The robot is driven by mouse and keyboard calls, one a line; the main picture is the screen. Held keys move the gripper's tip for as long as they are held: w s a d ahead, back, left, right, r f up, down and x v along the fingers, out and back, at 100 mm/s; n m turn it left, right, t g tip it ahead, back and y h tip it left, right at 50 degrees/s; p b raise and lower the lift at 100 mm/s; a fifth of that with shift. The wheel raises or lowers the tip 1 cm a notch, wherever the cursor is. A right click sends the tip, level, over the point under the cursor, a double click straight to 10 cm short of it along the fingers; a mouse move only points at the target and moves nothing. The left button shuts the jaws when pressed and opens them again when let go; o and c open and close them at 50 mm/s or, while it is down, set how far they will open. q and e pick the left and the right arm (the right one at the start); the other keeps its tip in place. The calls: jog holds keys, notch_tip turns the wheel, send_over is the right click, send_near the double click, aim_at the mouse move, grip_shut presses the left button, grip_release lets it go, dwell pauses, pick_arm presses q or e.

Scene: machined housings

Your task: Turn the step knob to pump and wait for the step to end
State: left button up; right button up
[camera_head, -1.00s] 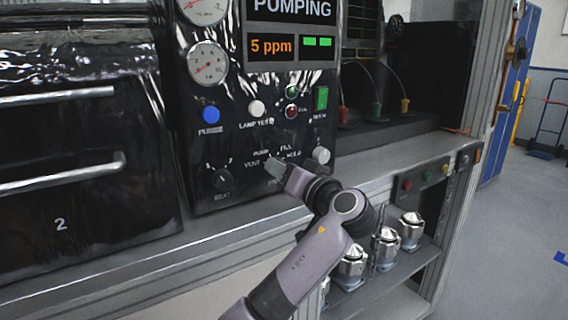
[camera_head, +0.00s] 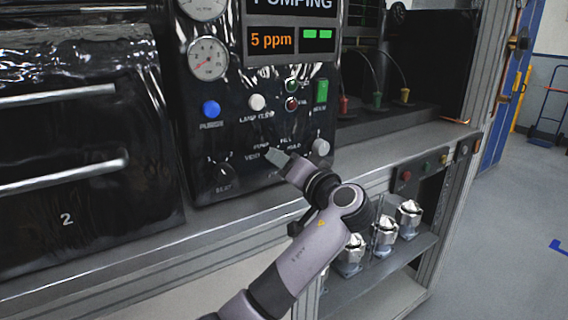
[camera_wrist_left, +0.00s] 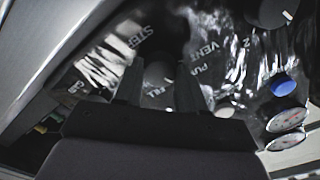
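The step knob (camera_wrist_left: 158,73) is a dark grey knob on the black panel (camera_head: 232,181). In the left wrist view it shows between the two fingers of my left gripper (camera_wrist_left: 158,88). The fingers stand apart, and contact with the knob cannot be made out. In the head view my left gripper (camera_head: 273,155) reaches the lower panel and hides the knob. The PUMP, VENT, FILL and HOLD labels show around it. Which label the knob points to is unclear. The display (camera_head: 291,30) reads PUMPING and 5 ppm, with two green bars. My right gripper is out of view.
A blue button (camera_head: 211,109), a white lamp-test button (camera_head: 257,102), a beat knob (camera_head: 221,177) and a pale knob (camera_head: 320,147) sit close around. A green switch (camera_head: 321,91) is higher up. A ledge (camera_head: 366,164) runs below, over silver fittings (camera_head: 384,234).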

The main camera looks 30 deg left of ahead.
pick_arm(q)
jog(key=o, duration=0.4)
jog(key=shift+c, duration=0.2)
jog(key=b+v, duration=0.1)
jog(key=v, duration=0.6)
jog(key=shift+d, duration=0.15)
